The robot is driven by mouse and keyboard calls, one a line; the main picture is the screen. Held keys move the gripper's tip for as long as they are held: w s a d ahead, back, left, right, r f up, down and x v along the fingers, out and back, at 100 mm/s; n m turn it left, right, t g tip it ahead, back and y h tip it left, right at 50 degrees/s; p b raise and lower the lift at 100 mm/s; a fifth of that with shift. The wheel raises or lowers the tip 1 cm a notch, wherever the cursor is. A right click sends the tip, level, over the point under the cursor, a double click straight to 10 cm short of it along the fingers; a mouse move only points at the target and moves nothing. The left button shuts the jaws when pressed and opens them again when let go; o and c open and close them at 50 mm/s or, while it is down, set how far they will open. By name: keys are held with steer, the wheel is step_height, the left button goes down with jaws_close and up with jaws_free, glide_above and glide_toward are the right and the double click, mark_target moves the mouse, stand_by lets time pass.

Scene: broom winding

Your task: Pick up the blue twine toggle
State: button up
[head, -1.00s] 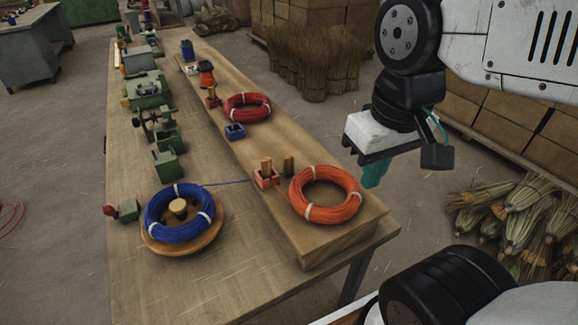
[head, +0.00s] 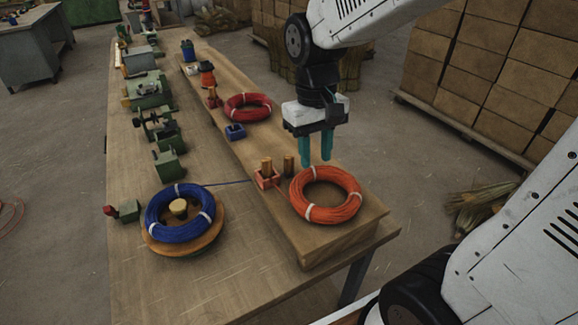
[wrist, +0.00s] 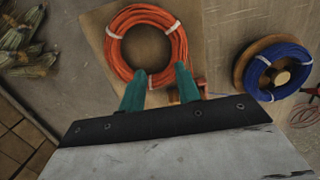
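A blue twine coil (head: 180,213) sits on a round wooden spool at the near left of the bench. Its blue line (head: 228,183) runs right to a small red holder (head: 268,181). A wooden toggle (head: 266,166) stands upright in the holder, and a darker peg (head: 289,166) stands just right of it. I cannot tell for certain which one the blue twine is tied to. My gripper (head: 316,160) points down, open and empty, above and right of the pegs. In the wrist view its teal fingers (wrist: 160,80) are apart over the orange coil's edge, hiding part of the holder area.
An orange coil (head: 325,195) lies on the raised plank, close below my gripper. Green machines (head: 168,159) line the left side. Open bench lies in front of the spool.

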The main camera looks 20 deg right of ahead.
steer(key=t, duration=0.1)
glide_above(289, 156)
step_height(289, 156, down, 3)
steer(key=shift+w+r, duration=0.1)
steer(key=shift+r, duration=0.05)
step_height(289, 156, down, 7)
steer(key=shift+f, duration=0.15)
jaws_close()
